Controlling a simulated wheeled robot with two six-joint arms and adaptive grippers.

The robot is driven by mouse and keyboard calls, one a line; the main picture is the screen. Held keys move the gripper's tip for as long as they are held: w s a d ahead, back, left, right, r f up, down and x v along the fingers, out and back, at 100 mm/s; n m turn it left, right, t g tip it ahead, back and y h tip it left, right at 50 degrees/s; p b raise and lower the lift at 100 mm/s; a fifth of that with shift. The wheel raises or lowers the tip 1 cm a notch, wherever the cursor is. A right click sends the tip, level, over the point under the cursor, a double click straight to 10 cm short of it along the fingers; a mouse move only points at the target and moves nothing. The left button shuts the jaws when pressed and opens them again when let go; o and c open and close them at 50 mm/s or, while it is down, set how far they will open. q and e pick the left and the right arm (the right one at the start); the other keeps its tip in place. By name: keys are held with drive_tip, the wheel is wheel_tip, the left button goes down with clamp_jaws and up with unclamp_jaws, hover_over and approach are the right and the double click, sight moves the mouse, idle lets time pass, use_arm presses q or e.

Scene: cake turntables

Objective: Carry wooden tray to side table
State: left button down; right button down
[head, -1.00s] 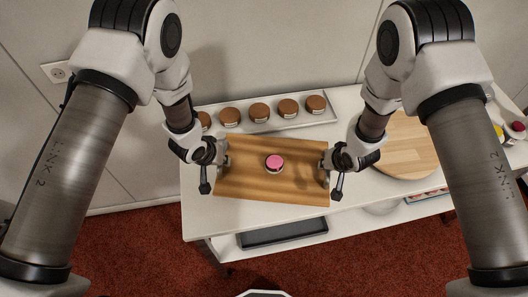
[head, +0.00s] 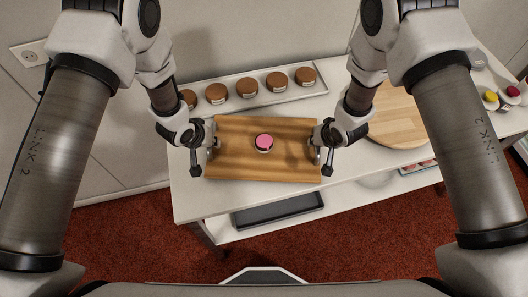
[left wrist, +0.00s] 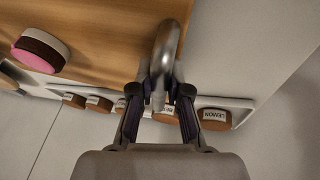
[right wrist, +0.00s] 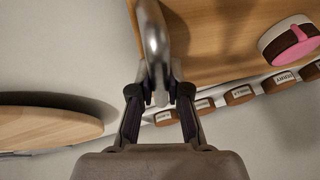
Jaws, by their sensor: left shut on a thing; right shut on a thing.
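The wooden tray (head: 240,167) is held level between my two grippers, over the white table in the head view. A small round cake with a pink top (head: 264,142) stands upright near the tray's middle. My left gripper (head: 207,146) is shut on the tray's left metal handle, which shows in the left wrist view (left wrist: 165,50). My right gripper (head: 317,146) is shut on the right metal handle, seen in the right wrist view (right wrist: 153,40). I cannot tell the exact gap between tray and table.
The white table (head: 190,206) has a long pale tray (head: 300,93) at the back with several labelled brown cakes. A round wooden board (head: 400,128) lies to the right. A dark tray (head: 278,209) is on the lower shelf. Small colourful items (head: 505,96) stand far right.

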use_arm(q)
drive_tip(key=shift+f+b, duration=0.35)
drive_tip(key=shift+f, duration=0.35)
use_arm(e)
drive_tip(key=shift+f, duration=0.7)
use_arm(q)
drive_tip(key=c, duration=1.1)
unclamp_jaws()
drive_tip(key=shift+r, duration=0.15)
drive_tip(key=shift+c, duration=0.2)
use_arm(e)
drive_tip(key=c, duration=1.1)
unclamp_jaws()
drive_tip(key=shift+r, duration=0.2)
drive_tip(key=shift+c, duration=0.2)
use_arm(q)
drive_tip(key=shift+r, duration=0.1)
drive_tip(key=v, duration=1.1)
drive_tip(key=shift+s+r, duration=0.15)
drive_tip(key=shift+r, duration=0.2)
use_arm(e)
drive_tip(key=v, duration=1.2)
use_arm(q)
drive_tip(key=shift+a, duration=0.1)
drive_tip(key=shift+s, duration=0.1)
use_arm(e)
drive_tip(key=shift+s, duration=0.1)
